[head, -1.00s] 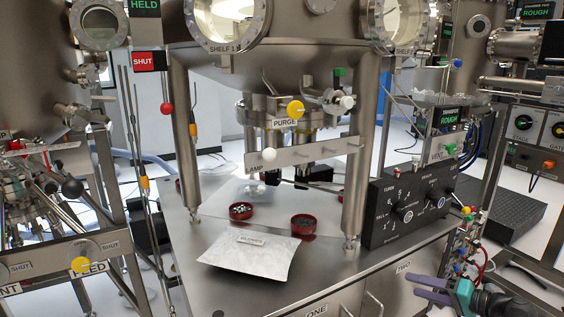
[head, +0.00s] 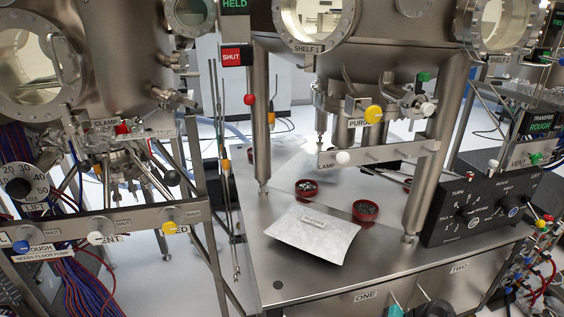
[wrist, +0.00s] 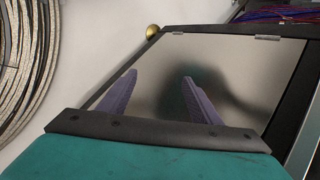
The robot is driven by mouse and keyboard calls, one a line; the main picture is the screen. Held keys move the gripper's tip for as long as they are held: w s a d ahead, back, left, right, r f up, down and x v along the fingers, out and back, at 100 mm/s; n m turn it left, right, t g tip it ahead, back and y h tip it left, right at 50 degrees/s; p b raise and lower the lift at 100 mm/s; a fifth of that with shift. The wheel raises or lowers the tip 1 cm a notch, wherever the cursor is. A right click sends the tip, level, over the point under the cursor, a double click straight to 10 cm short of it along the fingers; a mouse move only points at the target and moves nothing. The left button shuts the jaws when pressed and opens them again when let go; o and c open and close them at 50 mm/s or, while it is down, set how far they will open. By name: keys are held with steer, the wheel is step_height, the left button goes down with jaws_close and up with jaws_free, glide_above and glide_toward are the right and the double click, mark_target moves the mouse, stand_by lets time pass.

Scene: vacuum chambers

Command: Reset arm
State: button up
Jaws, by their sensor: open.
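My gripper (wrist: 160,77) shows in the wrist view with two purple fingers apart and nothing between them. Its teal body fills the bottom of that view. Beyond the fingers is a brushed metal panel (wrist: 230,75) with a dark frame and hinges; a blurred dark reflection shows on it. I cannot tell how far away the panel is. In the head view only a small teal and black part of my arm shows at the bottom edge, and the fingers are out of sight there.
A steel bench (head: 284,262) holds a pale packet (head: 310,240) and two red dishes, one left (head: 306,188) and one right (head: 366,210). A black control box (head: 480,212) stands at right. A rail with knobs (head: 120,238) crosses the lower left. Coiled hose (wrist: 25,70) lies left of the panel.

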steer(key=s+a+f+n+g+h+p, duration=0.2)
steer(key=s+a+p, duration=0.3)
steer(key=s, duration=0.5)
steer(key=s+a+f+n+g+h+p, duration=0.3)
steer(key=s+a, duration=0.4)
steer(key=s, duration=0.4)
steer(key=f+g+h+p, duration=0.1)
steer(key=g+h+p, duration=0.1)
steer(key=shift+n+g+p, duration=0.3)
steer(key=shift+p, duration=0.1)
